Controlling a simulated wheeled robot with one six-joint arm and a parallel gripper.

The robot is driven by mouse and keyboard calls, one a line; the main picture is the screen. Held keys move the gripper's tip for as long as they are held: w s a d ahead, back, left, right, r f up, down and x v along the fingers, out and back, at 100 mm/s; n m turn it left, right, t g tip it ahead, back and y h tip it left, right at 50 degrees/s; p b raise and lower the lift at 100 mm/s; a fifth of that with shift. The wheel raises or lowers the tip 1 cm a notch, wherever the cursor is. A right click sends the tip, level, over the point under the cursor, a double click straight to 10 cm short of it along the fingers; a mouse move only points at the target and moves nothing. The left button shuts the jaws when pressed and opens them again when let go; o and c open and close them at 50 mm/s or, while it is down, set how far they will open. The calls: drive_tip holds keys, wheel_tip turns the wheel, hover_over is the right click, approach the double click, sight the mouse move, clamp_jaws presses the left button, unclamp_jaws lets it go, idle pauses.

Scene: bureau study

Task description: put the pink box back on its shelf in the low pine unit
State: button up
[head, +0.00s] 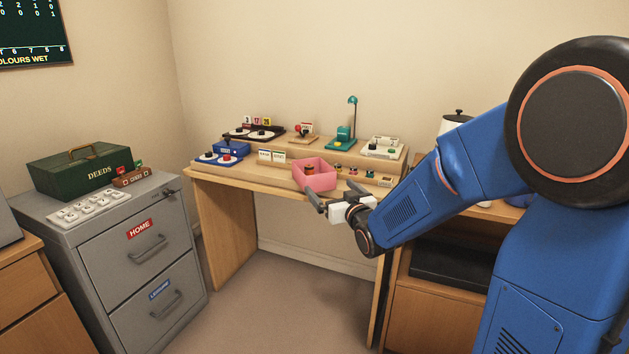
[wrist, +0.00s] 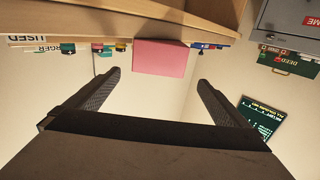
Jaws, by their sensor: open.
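The pink box (head: 316,181) is an open-topped box at the front edge of the stepped desk. Something small and dark shows at its opening; I cannot tell whether it is inside. The box (wrist: 162,57) also shows in the wrist view, upside down, beyond my fingertips. My gripper (head: 332,189) is open and empty, just in front of the box, with the two fingers apart and not around it. A low wooden unit (head: 436,320) with an open shelf stands at the right, partly hidden by my arm. A black flat thing (head: 450,264) lies in its shelf.
The desk (head: 228,222) holds a teal lamp (head: 346,125), a blue box (head: 231,147) and several small items close around the pink box. A grey filing cabinet (head: 108,237) with a green deeds box (head: 88,169) stands left. The floor (head: 280,300) between is clear.

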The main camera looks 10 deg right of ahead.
sight(313, 170)
drive_tip(key=w, duration=0.5)
drive_tip(key=w+a, duration=0.1)
drive_tip(key=w, duration=0.4)
drive_tip(key=w+a, duration=0.1)
drive_tip(key=w, duration=0.4)
drive_tip(key=shift+w+a, duration=0.1)
drive_tip(key=shift+w, duration=0.3)
drive_tip(key=c, duration=1.1)
